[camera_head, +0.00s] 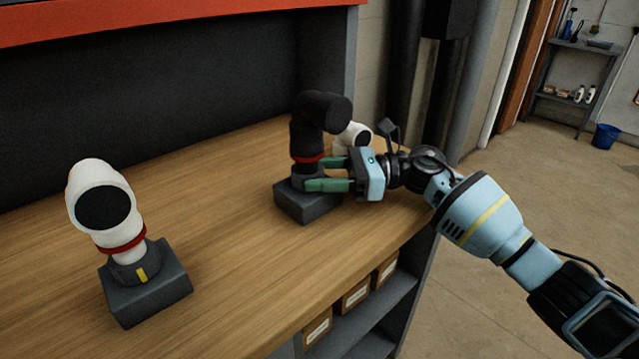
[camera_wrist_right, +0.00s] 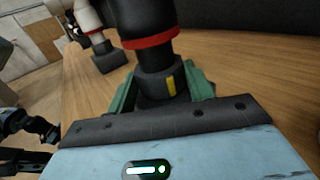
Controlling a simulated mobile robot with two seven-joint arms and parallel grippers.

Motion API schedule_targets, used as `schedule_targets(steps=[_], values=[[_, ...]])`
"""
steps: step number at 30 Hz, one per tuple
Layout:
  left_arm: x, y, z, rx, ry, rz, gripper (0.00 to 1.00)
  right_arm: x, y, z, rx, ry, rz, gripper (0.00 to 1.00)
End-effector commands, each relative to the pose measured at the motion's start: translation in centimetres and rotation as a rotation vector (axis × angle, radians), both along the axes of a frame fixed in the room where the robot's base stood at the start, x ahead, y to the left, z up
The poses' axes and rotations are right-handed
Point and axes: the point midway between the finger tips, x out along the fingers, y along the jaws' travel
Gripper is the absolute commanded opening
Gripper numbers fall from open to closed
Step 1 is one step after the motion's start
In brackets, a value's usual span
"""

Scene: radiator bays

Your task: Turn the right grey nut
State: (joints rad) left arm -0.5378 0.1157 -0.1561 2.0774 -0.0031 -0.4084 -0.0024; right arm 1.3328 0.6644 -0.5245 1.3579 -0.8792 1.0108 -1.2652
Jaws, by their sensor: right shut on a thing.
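The nut is partly hidden by the fingers in the head view. My left gripper is not in view.
A white elbow fitting (camera_head: 100,195) with its own grey nut (camera_head: 136,268) stands at the left. Another white fitting (camera_head: 354,135) is partly hidden behind the black one. The wooden bench (camera_head: 225,215) is clear between them. Labelled boxes (camera_head: 354,297) sit on a shelf below.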

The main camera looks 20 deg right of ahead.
Motion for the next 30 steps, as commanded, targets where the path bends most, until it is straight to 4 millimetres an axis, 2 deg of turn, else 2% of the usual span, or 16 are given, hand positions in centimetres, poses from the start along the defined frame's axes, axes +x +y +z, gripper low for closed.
schedule_targets(steps=[17, 18, 22, 30], values=[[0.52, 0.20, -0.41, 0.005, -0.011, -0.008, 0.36, 0.06, 0.00, 0.14, 0.002, -0.001, 0.021, 0.29], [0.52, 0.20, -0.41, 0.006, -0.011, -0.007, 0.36, 0.07, 0.00, 0.14, 0.002, -0.001, 0.021, 0.57], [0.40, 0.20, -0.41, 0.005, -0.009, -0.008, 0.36, 0.07, 0.01, 0.10, 0.002, -0.001, 0.021, 0.74], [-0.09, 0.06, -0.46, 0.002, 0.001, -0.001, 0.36, 0.05, -0.05, 0.03, 0.001, 0.000, 0.021, 0.74]])
